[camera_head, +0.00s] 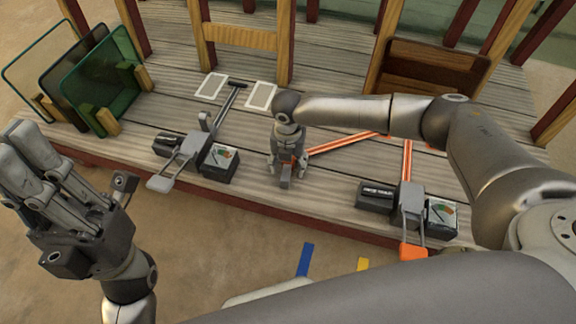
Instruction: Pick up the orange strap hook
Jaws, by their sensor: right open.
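An orange strap (340,144) runs across the grey plank deck from my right gripper, bends near the deck's middle and comes down to the right-hand ratchet (411,203), which has an orange handle end. The strap's left end, with a small grey piece that may be the hook, lies under and between the fingers of my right gripper (287,172). The gripper points down, open, around or just over that end. The fingers partly hide it, so contact is unclear. My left gripper (32,155) is raised at the left, away from the strap, its opening unclear.
Green glass panels (100,85) stand at the left. Wooden posts and a chair-like frame (241,37) rise behind. The deck's red front edge faces me.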

